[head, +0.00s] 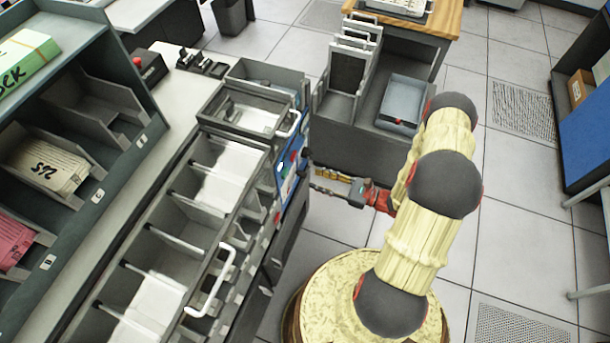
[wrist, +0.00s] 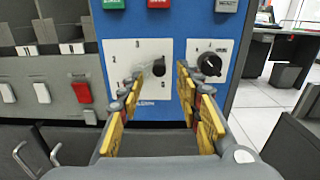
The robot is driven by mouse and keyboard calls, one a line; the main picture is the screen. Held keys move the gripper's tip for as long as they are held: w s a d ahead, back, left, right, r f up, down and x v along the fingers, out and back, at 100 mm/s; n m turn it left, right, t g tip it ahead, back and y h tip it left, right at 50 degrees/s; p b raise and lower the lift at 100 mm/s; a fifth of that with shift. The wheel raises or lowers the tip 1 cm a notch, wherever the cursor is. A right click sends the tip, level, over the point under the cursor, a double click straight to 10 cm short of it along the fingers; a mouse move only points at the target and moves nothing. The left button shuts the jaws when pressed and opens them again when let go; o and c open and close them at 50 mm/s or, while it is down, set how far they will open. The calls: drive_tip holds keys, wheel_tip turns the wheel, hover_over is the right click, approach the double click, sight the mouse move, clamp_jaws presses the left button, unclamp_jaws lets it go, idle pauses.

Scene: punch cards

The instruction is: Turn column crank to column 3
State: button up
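The column crank (wrist: 158,68) is a dark knob on a white numbered plate (wrist: 122,70) on a blue panel (wrist: 176,22). Its label is partly hidden behind my left finger, and I cannot tell which number it points to. My gripper (wrist: 163,80) faces the panel with its yellow fingers apart, empty, one to each side of the crank in the picture. I cannot tell if either finger touches it. In the head view my gripper (head: 318,180) is just right of the blue panel (head: 290,165), where the crank is too small to make out.
A second dark knob (wrist: 209,64) on its own white plate is close right of the crank, near my right finger. Red and white switches (wrist: 81,92) are at left. In the head view, a metal card tray (head: 250,160) is left of the panel and a grey cart (head: 350,140) behind my arm.

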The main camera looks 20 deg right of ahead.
sight(305, 175)
drive_tip(key=shift+b+x, duration=0.5)
drive_tip(key=shift+x, duration=2.3)
drive_tip(key=shift+s, duration=0.1)
drive_tip(key=shift+c, duration=1)
clamp_jaws()
